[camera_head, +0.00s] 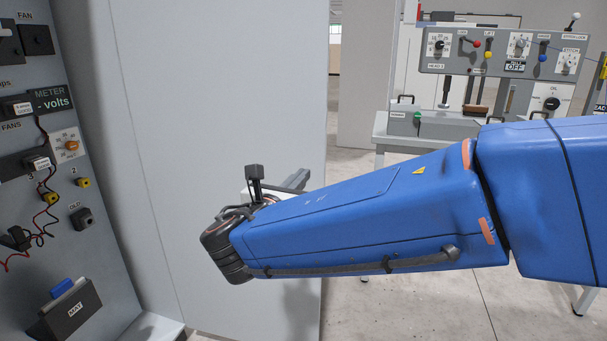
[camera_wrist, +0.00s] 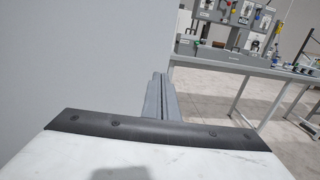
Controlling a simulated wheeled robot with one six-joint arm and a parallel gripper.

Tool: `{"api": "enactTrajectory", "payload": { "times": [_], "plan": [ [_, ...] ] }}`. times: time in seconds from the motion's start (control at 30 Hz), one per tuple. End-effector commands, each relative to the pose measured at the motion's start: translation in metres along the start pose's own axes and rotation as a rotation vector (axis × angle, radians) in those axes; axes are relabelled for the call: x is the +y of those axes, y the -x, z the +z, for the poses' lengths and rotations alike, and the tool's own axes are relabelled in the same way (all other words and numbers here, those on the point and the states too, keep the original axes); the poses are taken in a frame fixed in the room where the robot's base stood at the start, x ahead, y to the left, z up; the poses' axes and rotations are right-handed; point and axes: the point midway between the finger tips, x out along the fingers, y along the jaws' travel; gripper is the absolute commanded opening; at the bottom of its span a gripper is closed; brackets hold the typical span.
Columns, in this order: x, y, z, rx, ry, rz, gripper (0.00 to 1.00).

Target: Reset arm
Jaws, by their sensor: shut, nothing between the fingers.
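My blue arm (camera_head: 370,215) reaches from the right edge across the middle of the head view, with its black wrist joint at the far end on the left. My gripper (camera_head: 299,180) is partly hidden behind the forearm; its grey fingers stick out above it, in front of the pale grey panel. In the wrist view my gripper (camera_wrist: 159,92) shows as two grey fingers side by side, shut with nothing between them. They point toward open room beside the panel's edge.
A grey control panel (camera_head: 47,230) with a METER label, dials, wires and a MAT holder (camera_head: 68,312) stands at left. A large grey panel (camera_head: 230,80) is beside it. A workbench (camera_head: 395,132) with levers and knobs stands behind my arm. Bare floor (camera_head: 400,310) lies below.

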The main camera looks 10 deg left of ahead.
Motion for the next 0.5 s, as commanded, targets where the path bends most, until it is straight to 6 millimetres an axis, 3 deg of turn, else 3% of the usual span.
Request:
{"api": "enactTrajectory", "payload": {
  "times": [0.3,0.5],
  "plan": [
    [-0.006,0.046,0.0,0.001,-0.001,0.003,0.0],
    [-0.009,0.06,0.0,0.0,0.0,0.001,0.0]
  ]
}}
